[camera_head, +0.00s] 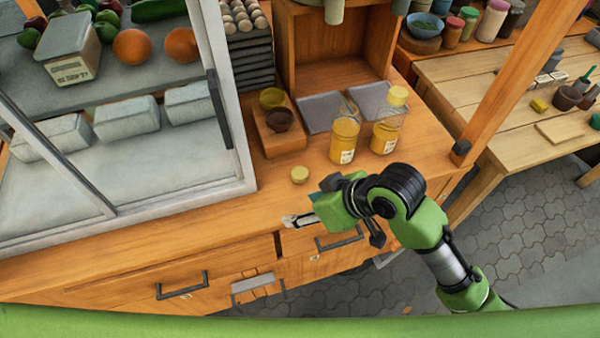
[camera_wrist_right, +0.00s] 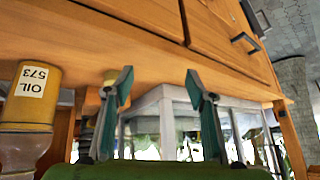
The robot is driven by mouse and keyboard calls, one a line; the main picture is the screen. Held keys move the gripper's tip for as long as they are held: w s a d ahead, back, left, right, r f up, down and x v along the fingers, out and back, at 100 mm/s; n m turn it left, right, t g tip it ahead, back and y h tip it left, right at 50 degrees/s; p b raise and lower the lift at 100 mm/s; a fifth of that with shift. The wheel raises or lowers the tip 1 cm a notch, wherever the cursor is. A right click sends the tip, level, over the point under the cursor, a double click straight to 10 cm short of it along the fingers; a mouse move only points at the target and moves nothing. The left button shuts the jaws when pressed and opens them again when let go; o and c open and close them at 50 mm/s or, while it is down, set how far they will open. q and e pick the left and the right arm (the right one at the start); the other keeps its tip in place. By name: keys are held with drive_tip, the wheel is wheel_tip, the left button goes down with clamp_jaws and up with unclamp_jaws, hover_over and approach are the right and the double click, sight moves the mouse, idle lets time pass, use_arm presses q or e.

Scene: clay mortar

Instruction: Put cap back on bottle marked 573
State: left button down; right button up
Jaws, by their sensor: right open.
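A loose yellow cap (camera_head: 299,174) lies on the wooden counter, left of the bottles. In the right wrist view, a yellowish cap (camera_wrist_right: 109,76) shows partly behind one finger. The uncapped bottle (camera_head: 345,142) of yellow oil stands upright with a clear upper part. In the wrist view, which is upside down, a bottle (camera_wrist_right: 47,108) at the left edge reads "OIL 573". A second oil bottle (camera_head: 385,137), capped, stands to its right. My right gripper (camera_head: 304,208) is near the counter's front edge, on the near side of the cap. Its fingers (camera_wrist_right: 160,75) are open and empty.
A wooden stand (camera_head: 281,144) with two small bowls is behind the loose cap. A glass-sided display case (camera_head: 228,110) bounds the left. An open wooden box (camera_head: 335,70) stands behind the bottles. Drawers with handles (camera_head: 182,286) line the counter front.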

drive_tip(key=w+d+r+n+g+h, duration=0.2)
drive_tip(key=w+d+r+n, duration=0.1)
drive_tip(key=w+r, duration=0.6)
drive_tip(key=shift+d+r, duration=0.2)
drive_tip(key=shift+r, duration=0.4)
hover_over(300, 172)
drive_tip(key=s+d, duration=0.2)
drive_tip(key=f, duration=0.8)
drive_tip(key=shift+w+a+p, duration=0.15)
drive_tip(key=shift+w+p, duration=0.1)
drive_tip(key=shift+p, duration=0.05)
drive_tip(key=shift+d+p+x, duration=0.1)
drive_tip(key=shift+p+x, duration=0.2)
drive_tip(key=shift+x, duration=1)
drive_tip(key=shift+d+p+x, duration=0.15)
drive_tip(key=shift+p+x, duration=0.1)
drive_tip(key=shift+x, duration=1.1)
drive_tip(key=shift+w, duration=0.1)
